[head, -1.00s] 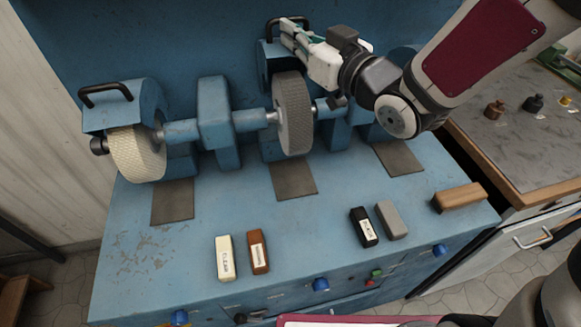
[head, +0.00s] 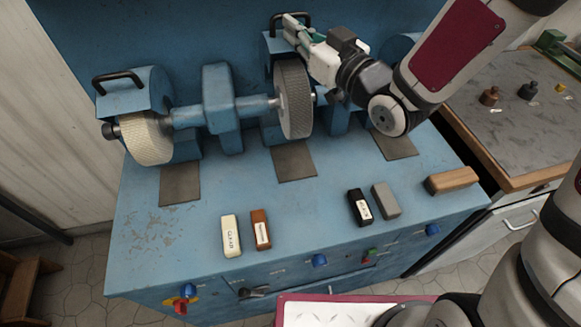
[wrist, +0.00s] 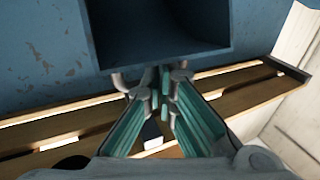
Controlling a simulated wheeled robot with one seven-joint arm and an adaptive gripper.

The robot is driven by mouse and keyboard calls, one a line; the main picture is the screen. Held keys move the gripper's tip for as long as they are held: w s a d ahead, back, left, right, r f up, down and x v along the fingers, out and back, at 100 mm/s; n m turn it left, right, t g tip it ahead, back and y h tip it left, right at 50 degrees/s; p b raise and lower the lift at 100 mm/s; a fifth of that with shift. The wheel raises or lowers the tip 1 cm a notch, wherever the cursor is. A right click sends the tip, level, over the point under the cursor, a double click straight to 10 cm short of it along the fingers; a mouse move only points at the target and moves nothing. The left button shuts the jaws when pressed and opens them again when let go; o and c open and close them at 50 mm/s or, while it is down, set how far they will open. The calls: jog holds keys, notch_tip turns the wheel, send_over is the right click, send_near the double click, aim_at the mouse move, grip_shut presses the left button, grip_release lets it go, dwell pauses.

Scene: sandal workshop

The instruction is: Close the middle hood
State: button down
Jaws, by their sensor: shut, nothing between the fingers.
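The middle hood (head: 269,47) is a blue box behind and above the middle grinding wheel (head: 295,100), with a black handle (head: 306,16) on top. The wheel's front is exposed. My gripper (head: 287,24) is at the hood's top, its fingers shut and overlapping the handle in the head view. I cannot tell whether they touch it. In the wrist view my gripper (wrist: 163,90) has its teal-padded fingers together with nothing between them. A dark, open-mouthed blue box (wrist: 160,35) lies just beyond the fingertips there. My gripper hides part of the hood.
The left hood (head: 150,88) has its own black handle over a pale wheel (head: 147,138). My arm covers most of the right hood (head: 398,45). Several small blocks lie on the blue bench (head: 300,215), including a wooden one (head: 452,181). A grey-topped table (head: 515,125) stands right.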

aim_at(296, 76)
jog(key=f+g, duration=0.1)
jog(key=f, duration=0.2)
jog(key=f+g+h, duration=0.1)
jog(key=f, duration=0.1)
jog(key=s+f+g+h, duration=0.1)
jog(key=f, duration=0.2)
jog(key=shift+s+f, duration=0.1)
jog(key=shift+f, duration=0.25)
jog(key=s+p, duration=0.1)
jog(key=s+r+p, duration=0.1)
jog(key=s+d+p, duration=0.1)
jog(key=shift+s+r+p, duration=0.25)
jog(key=shift+r+p, duration=0.05)
jog(key=shift+p, duration=0.05)
jog(key=shift+d+m+h+p, duration=0.3)
jog(key=shift+p, duration=0.2)
jog(key=s+p, duration=0.1)
jog(key=s+d+r+p, duration=0.1)
jog(key=s+p, duration=0.1)
jog(key=shift+d+r+p, duration=0.1)
jog(key=shift+p, duration=0.2)
jog(key=shift+a+r, duration=0.2)
jog(key=shift+r, duration=0.05)
